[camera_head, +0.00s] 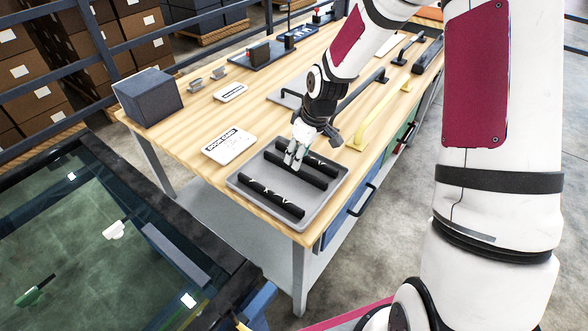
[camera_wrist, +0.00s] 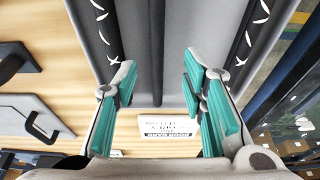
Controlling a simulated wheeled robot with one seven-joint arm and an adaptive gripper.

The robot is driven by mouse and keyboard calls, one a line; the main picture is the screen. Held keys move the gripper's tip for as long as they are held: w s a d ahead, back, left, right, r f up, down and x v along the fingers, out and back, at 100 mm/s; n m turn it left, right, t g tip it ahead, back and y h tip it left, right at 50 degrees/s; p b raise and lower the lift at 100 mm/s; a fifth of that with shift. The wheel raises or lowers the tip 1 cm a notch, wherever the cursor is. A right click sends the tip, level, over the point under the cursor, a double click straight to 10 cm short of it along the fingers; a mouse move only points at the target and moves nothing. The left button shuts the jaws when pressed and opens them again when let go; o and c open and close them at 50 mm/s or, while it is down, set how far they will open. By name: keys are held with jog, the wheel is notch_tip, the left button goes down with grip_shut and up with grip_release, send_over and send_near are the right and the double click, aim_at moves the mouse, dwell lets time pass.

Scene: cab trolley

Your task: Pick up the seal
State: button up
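Three black seal-like strips lie side by side in a grey tray (camera_head: 240,188) at the near end of the workbench. The front strip (camera_head: 271,195) and the back strip (camera_head: 322,163) bear white marks; the middle strip (camera_head: 302,174) looks plain. Which one is the seal I cannot tell. My gripper (camera_head: 292,160) points down over the tray, at the middle strip. In the wrist view, my gripper (camera_wrist: 160,70) is open, with teal-padded fingers on either side of the middle strip (camera_wrist: 157,50). Contact with it cannot be judged.
A white card (camera_head: 229,146) lies left of the tray. A dark grey block (camera_head: 148,96) stands at the bench's left corner. A yellow handle (camera_head: 380,115) and a black handle (camera_head: 362,88) lie behind my gripper. A glass panel (camera_head: 85,235) is at lower left.

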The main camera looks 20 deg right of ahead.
jog(key=shift+w+x, duration=0.2)
jog(key=shift+x, duration=2.6)
jog(key=shift+d, duration=0.1)
jog(key=shift+r, duration=0.1)
grip_shut()
